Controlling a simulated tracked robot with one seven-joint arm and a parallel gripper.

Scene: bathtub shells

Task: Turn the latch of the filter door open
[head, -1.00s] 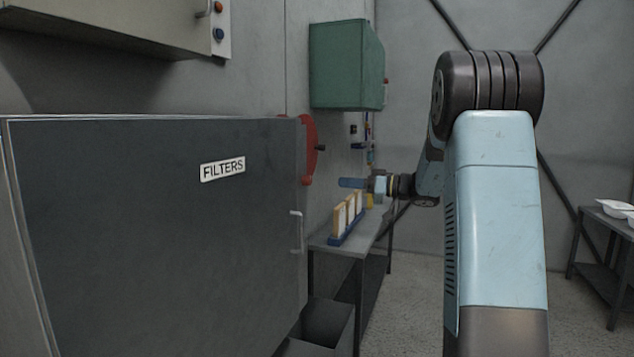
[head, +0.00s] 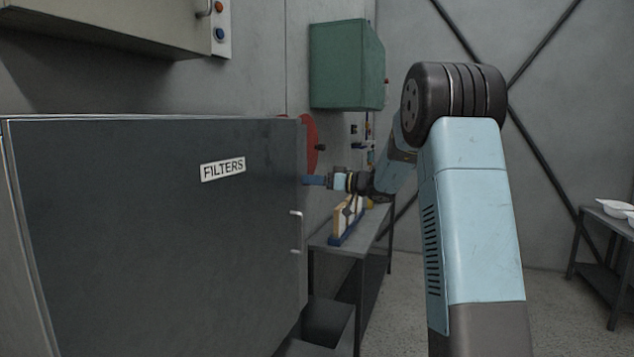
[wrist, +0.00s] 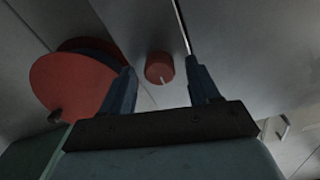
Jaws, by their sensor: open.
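The filter door (head: 150,240) is a dark grey panel with a FILTERS label, and it looks shut. In the wrist view a round red knob (wrist: 158,68) with a white line, apparently the latch, sits beside the door seam. My gripper (head: 312,181) is at the door's right edge in the head view, where it hides the knob. In the wrist view my gripper (wrist: 161,72) is open, with one blue finger on each side of the knob in the picture. I cannot tell whether the fingers touch it.
A red disc (wrist: 75,85) with a small dark handle is left of the knob in the wrist view. The door's pull handle (head: 298,230) is below my gripper. A bench (head: 330,243) holds filters in a blue rack. A green box (head: 343,65) hangs above.

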